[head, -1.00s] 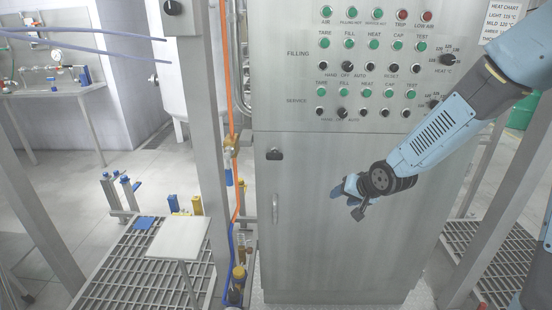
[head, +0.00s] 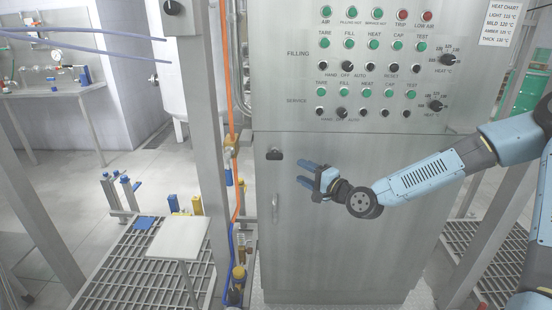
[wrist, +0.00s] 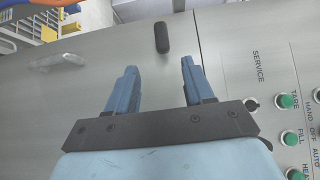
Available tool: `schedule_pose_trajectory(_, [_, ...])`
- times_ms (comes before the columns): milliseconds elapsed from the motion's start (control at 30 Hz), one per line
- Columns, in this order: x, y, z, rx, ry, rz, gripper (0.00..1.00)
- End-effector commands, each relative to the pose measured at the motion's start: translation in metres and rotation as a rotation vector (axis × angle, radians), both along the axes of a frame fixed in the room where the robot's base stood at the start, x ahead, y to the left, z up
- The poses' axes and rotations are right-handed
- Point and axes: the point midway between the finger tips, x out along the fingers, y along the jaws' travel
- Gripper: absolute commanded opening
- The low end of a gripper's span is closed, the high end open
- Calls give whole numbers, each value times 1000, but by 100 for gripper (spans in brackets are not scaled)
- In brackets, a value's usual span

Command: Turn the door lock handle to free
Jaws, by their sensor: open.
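The door lock handle (head: 274,154) is a small black knob at the upper left of the steel cabinet door (head: 340,215). In the wrist view the lock handle (wrist: 161,38) is a dark elongated bar, ahead of the fingertips and roughly between their lines. My gripper (head: 302,172) is open and empty, with blue fingers pointing left toward the handle. In the wrist view my gripper (wrist: 158,75) shows both fingers apart, with a gap between them and the handle. Nothing hides the handle.
A vertical door pull (head: 275,208) is below the lock. The control panel (head: 375,70) with green, black and red buttons and selector knobs is above the door. An orange hose (head: 231,90) and a steel post (head: 205,130) stand to the left.

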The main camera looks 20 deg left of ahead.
Motion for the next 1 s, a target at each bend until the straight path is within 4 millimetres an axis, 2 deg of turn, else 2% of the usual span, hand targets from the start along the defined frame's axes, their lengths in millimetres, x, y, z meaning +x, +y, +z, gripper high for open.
schedule_pose_trajectory(167, [6,10,2,12,1,-1,52])
schedule_pose_trajectory(700, [52,87,1,9,0,1,52])
schedule_pose_trajectory(1000, [69,115,1,9,1,0,52])
